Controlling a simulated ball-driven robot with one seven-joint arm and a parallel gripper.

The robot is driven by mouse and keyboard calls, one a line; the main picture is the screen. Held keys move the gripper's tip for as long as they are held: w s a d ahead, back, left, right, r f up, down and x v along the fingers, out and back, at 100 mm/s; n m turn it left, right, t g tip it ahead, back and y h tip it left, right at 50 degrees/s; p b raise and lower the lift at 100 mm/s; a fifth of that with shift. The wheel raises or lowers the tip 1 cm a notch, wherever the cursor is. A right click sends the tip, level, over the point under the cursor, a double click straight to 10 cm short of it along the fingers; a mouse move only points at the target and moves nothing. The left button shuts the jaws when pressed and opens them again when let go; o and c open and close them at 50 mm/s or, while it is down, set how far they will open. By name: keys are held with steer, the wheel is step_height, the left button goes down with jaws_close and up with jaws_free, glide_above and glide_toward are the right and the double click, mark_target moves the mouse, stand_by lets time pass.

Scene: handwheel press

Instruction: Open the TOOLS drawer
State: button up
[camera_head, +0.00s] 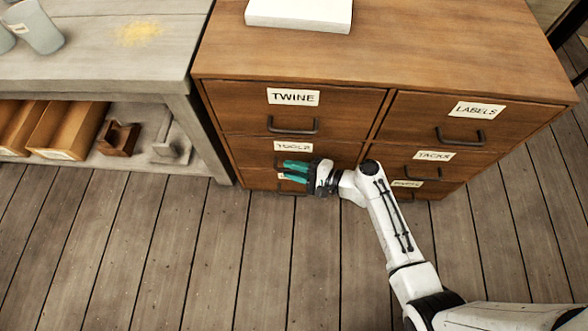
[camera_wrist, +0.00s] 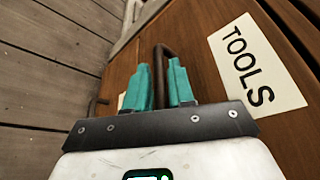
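The TOOLS drawer (camera_head: 258,149) is the middle drawer in the cabinet's left column and looks closed. Its white TOOLS label (camera_head: 294,146) also shows large in the wrist view (camera_wrist: 254,65). My gripper (camera_head: 290,171) is at the drawer front, pointing left in the head view. In the wrist view its teal fingers (camera_wrist: 160,84) lie on either side of the dark bar handle (camera_wrist: 159,62), with only a narrow gap that the bar nearly fills. They look shut on it. In the head view the fingers and hand hide most of this handle.
The TWINE drawer (camera_head: 240,105) is above, with its handle (camera_head: 292,130) clear. A lower drawer is partly hidden by my gripper. LABELS (camera_head: 476,109) and TACKS (camera_head: 434,156) drawers are at right. A grey workbench (camera_head: 120,75) stands left. The plank floor (camera_head: 200,260) in front is clear.

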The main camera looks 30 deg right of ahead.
steer(key=shift+c, duration=0.5)
jaws_close()
steer(key=shift+s, duration=0.1)
